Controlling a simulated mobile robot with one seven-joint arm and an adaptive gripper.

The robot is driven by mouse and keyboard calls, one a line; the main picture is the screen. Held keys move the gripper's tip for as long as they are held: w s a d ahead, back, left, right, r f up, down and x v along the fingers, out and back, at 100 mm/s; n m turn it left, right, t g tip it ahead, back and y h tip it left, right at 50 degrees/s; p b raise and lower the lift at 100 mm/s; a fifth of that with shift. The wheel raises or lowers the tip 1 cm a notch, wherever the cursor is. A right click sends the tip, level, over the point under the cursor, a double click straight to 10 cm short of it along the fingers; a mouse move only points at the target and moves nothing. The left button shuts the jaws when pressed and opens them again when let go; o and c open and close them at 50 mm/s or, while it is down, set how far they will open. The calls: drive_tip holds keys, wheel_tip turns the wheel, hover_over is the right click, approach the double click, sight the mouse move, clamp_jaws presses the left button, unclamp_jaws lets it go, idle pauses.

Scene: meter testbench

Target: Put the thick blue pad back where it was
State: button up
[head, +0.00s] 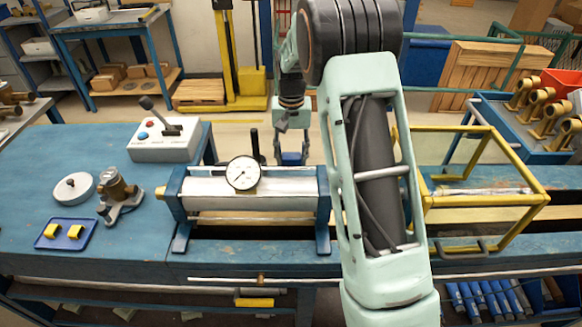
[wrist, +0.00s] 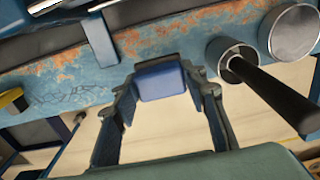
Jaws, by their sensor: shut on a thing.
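The thick blue pad (wrist: 160,82) sits between the fingertips of my gripper (wrist: 166,90) in the wrist view. My gripper is shut on it, with one finger at each side. In the head view my gripper (head: 291,156) hangs beyond the far side of the bench, right of the dial gauge (head: 242,173), with a small dark blue shape at its tip. In the wrist view a worn blue surface (wrist: 170,42) lies just behind the pad; I cannot tell whether they touch. A small blue tray (head: 51,243) with two yellow pads (head: 74,232) lies at the bench's left front.
A metal cylinder fixture (head: 260,214) stands mid-bench. A black rod (wrist: 275,95) extends close to the right of my gripper in the wrist view. A lever box (head: 165,150) stands at the left, a yellow-framed cage (head: 535,203) at the right.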

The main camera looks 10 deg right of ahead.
sight(291, 155)
drive_tip(key=shift+f, duration=2.25)
drive_tip(key=shift+f, duration=0.2)
drive_tip(key=o, duration=1.1)
drive_tip(key=shift+r, duration=0.15)
wheel_tip(291, 155, up, 12)
drive_tip(key=shift+r, duration=0.1)
